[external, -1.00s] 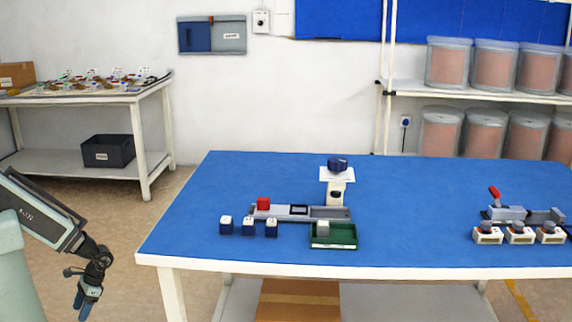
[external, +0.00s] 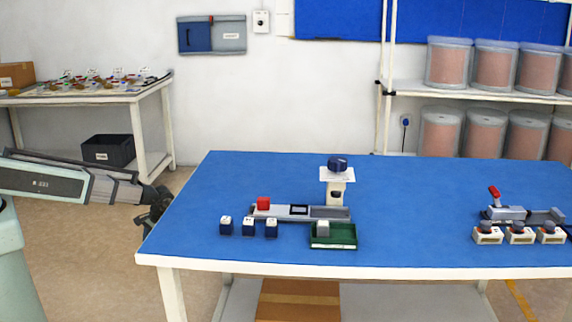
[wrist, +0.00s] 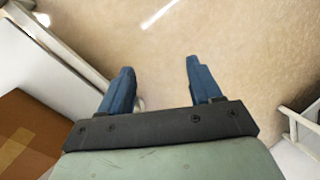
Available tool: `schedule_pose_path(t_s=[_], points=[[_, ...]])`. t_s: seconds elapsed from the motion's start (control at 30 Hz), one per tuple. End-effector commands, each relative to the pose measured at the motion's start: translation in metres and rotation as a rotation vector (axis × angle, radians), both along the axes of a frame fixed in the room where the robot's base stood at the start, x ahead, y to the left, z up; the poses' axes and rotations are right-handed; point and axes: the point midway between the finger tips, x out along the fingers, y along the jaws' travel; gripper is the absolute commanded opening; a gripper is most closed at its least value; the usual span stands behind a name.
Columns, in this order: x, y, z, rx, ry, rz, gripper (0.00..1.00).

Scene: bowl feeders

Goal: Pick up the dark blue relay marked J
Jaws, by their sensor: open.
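Three dark blue relays with white marked tops stand in a row at the front left of the blue table: a left one (external: 226,227), a middle one (external: 249,227) and a right one (external: 271,229). The letters on them are too small to read, so I cannot tell which is J. My gripper is open and empty in the wrist view (wrist: 157,68), with two blue fingers apart above bare floor. In the external view it is beside the table's left edge, left of the relays; its fingers are hard to make out there. No relay shows in the wrist view.
A white stand with a dark knob (external: 337,163) rises behind. The blue tabletop (external: 190,225) left of the relays is clear.

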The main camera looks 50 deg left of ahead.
Motion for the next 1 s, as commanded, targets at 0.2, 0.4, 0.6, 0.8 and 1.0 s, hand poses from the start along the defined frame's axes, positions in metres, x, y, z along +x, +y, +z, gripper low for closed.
schedule_pose_path(t_s=[0.2, 0.4, 0.6, 0.8, 1.0], points=[[0.08, 0.034, 0.056, 0.082, -0.102, 0.082, 0.64], [0.14, 0.065, 0.117, 0.154, -0.195, 0.162, 0.64], [0.19, 0.096, 0.183, 0.223, -0.285, 0.244, 0.64], [0.227, 0.114, 0.247, 0.276, -0.38, 0.314, 0.64], [0.251, 0.1, 0.304, 0.293, -0.48, 0.33, 0.64]])
